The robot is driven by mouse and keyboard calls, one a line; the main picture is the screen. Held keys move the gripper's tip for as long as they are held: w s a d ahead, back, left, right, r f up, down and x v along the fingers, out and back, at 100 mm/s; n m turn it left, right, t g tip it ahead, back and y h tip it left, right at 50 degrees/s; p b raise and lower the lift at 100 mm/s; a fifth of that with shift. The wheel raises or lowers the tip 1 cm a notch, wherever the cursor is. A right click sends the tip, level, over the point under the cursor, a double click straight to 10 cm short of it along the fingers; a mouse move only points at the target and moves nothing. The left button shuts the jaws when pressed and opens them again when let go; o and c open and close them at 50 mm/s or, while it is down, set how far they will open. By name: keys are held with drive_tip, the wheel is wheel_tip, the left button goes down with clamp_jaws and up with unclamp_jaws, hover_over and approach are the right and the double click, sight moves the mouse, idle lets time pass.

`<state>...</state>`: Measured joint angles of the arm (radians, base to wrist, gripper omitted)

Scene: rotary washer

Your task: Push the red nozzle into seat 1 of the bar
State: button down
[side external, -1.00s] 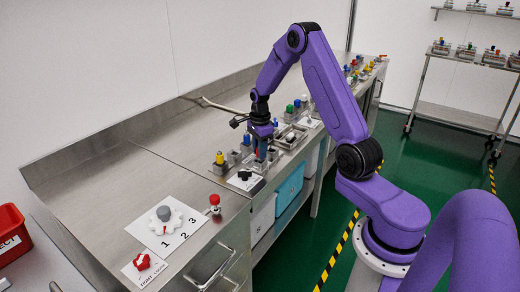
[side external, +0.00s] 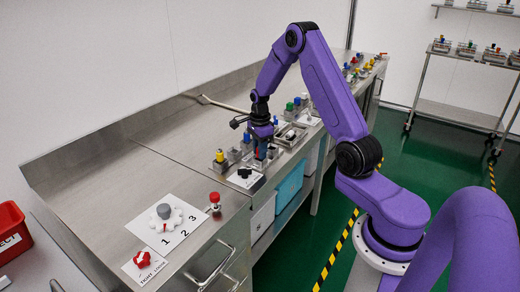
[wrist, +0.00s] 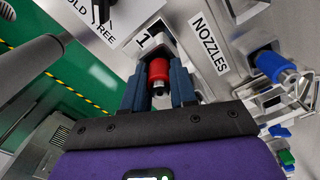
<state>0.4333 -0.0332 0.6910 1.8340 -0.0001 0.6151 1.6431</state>
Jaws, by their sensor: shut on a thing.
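The red nozzle (wrist: 158,70) is upright in my view between the two blue fingers of my gripper (wrist: 159,84), which are shut on it. In the wrist view it is right by the label "1" and a grey metal block, the bar's seat 1 (wrist: 160,40). My fingers and the nozzle hide the seat's opening, so I cannot tell how deep the nozzle sits. In the side view my gripper (side external: 262,148) points down at the row of fixtures along the bench's front edge; the nozzle is hidden there.
A blue nozzle (wrist: 275,65) stands in a block to the right, past the "NOZZLES" label (wrist: 209,46). A black handle on a white label plate (side external: 246,178) is close in front. A grey-topped white dial (side external: 165,217) stands farther left. The bench's back left is clear.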

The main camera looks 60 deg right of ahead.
drive_tip(key=c, duration=0.8)
unclamp_jaws()
drive_tip(key=shift+r, duration=0.1)
wheel_tip(320, 180, up, 17)
drive_tip(key=s+a+n, duration=0.5)
drive_tip(key=a+n, duration=0.4)
drive_tip(key=a, duration=0.2)
drive_tip(key=s+a+n, duration=0.4)
drive_tip(key=a+n, duration=0.4)
drive_tip(key=a, duration=0.2)
drive_tip(key=s+a+f+n, duration=0.1)
drive_tip(key=s+n, duration=0.5)
drive_tip(key=s, duration=0.1)
drive_tip(key=s+a+n, duration=0.2)
drive_tip(key=s+n, duration=0.4)
drive_tip(key=s, duration=0.1)
drive_tip(key=s+a+f+n, duration=0.1)
drive_tip(key=s+a+n, duration=0.1)
drive_tip(key=s+n, duration=0.5)
drive_tip(key=shift+s+f, duration=0.35)
drive_tip(key=shift+s, duration=0.25)
